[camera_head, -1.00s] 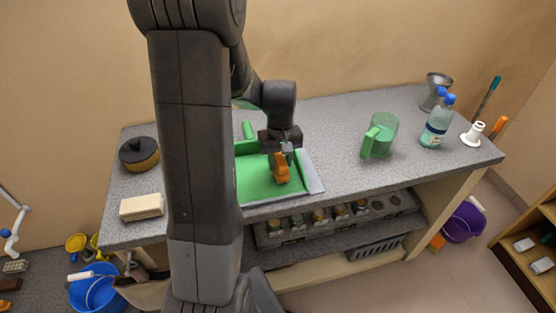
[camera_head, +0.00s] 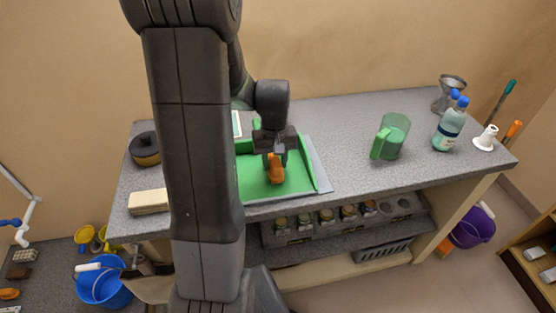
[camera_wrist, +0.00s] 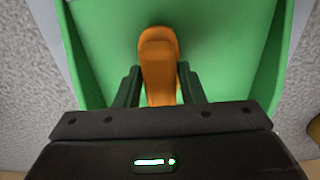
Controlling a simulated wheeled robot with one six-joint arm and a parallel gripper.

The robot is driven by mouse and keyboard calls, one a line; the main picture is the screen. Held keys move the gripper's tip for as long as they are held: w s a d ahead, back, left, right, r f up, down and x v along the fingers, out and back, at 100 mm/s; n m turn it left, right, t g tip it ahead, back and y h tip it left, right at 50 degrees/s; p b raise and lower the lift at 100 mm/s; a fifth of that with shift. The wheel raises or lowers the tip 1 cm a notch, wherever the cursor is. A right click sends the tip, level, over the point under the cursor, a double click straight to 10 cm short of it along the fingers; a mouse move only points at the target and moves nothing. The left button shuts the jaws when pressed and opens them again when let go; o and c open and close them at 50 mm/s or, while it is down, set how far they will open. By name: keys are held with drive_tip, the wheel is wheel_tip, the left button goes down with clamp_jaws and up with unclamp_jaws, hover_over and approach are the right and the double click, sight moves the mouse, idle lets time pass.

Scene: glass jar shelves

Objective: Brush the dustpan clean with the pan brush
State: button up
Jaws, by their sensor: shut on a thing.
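The green dustpan (camera_head: 300,180) lies on the grey countertop, partly hidden behind my arm in the head view. In the wrist view the dustpan (camera_wrist: 235,50) fills most of the picture, with raised side walls. The pan brush shows as an orange handle (camera_head: 276,173) over the dustpan floor. In the wrist view the orange handle (camera_wrist: 160,60) stands between my fingers; its bristles are not visible. My gripper (camera_head: 272,158) is shut on the brush and points down over the pan. Its fingers also show in the wrist view (camera_wrist: 160,88). I see no clear dust on the pan.
A green jug (camera_head: 393,138), a bottle (camera_head: 449,125), a white funnel-like piece (camera_head: 487,138) and a metal funnel (camera_head: 449,95) stand at the right. A dark-lidded pot (camera_head: 145,149) and a pale block (camera_head: 149,201) are at the left.

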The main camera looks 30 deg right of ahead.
drive_tip(key=shift+w+a, duration=0.25)
drive_tip(key=shift+a, duration=0.75)
drive_tip(key=shift+w+a, duration=0.2)
drive_tip(key=shift+a, duration=0.75)
drive_tip(key=shift+w+a, duration=0.25)
drive_tip(key=shift+a, duration=0.75)
drive_tip(key=shift+w+a, duration=0.25)
drive_tip(key=shift+a, duration=0.75)
wheel_tip(320, 180, up, 7)
drive_tip(key=p, duration=0.5)
